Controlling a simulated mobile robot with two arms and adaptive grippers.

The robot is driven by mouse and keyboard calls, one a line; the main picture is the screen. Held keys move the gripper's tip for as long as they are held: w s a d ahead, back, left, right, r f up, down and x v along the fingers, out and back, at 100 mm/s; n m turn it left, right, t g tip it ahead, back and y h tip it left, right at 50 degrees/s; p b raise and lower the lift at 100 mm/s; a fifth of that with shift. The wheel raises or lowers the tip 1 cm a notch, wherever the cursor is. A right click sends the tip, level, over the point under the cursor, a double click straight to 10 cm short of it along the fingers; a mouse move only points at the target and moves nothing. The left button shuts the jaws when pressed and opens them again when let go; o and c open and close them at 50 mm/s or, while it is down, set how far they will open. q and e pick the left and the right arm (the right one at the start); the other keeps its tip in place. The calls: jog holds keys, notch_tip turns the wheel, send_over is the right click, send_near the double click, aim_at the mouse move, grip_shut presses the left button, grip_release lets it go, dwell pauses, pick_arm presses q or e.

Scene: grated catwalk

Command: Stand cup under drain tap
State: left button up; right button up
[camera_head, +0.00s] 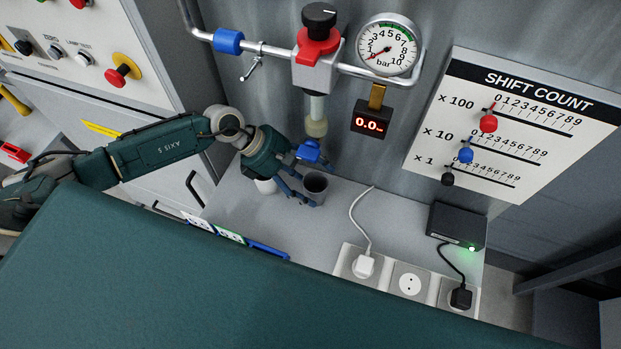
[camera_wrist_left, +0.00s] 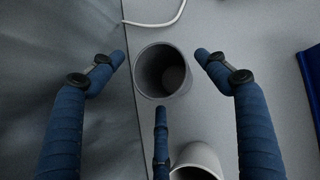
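A grey cup (camera_head: 316,186) stands upright on the grey worktop; in the left wrist view (camera_wrist_left: 163,72) I look down into its dark inside. My left gripper (camera_head: 310,184) reaches in from the left with blue fingers around the cup. In the left wrist view its side fingers (camera_wrist_left: 162,58) are spread, with small gaps visible on both sides of the cup. A third finger points at its near side. The tap (camera_head: 316,126), a pale spout below a red valve with a black knob, hangs above the gripper and cup. My right gripper is not in view.
A white cup (camera_head: 265,186) stands close by, partly hidden by my left gripper; it also shows in the left wrist view (camera_wrist_left: 198,158). A white cable (camera_head: 361,222) and sockets (camera_head: 409,281) lie to the right. A pressure gauge (camera_head: 387,49) is on the pipe.

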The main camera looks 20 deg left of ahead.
pick_arm(q)
jog(key=b+v, duration=0.3)
jog(key=v, duration=0.9)
dwell(0.4)
